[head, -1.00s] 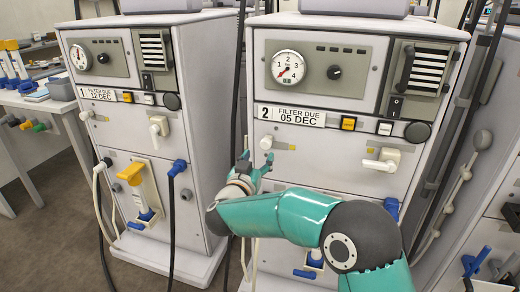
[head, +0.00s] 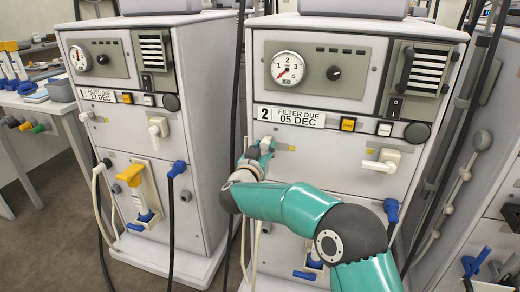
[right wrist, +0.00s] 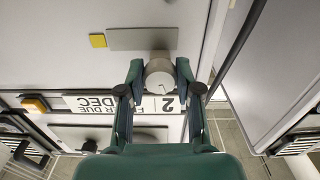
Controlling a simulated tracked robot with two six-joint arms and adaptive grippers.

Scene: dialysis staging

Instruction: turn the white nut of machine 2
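Machine 2 (head: 335,150) stands at the centre right of the head view, with a "2 FILTER DUE 05 DEC" label. Its white nut (head: 265,140) is on the front panel just below the label, partly hidden by my right gripper (head: 258,150). In the right wrist view the nut (right wrist: 160,78) shows as a pale round cylinder between the two fingertips of my right gripper (right wrist: 160,72). The fingertips sit against its two sides with almost no gap. My left gripper is not in view.
A white lever valve (head: 381,161) with a blue connector below is right of the nut. Machine 1 (head: 140,130) stands close on the left, with a dark cable (head: 238,90) hanging in the gap. Pale hoses hang below my right gripper.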

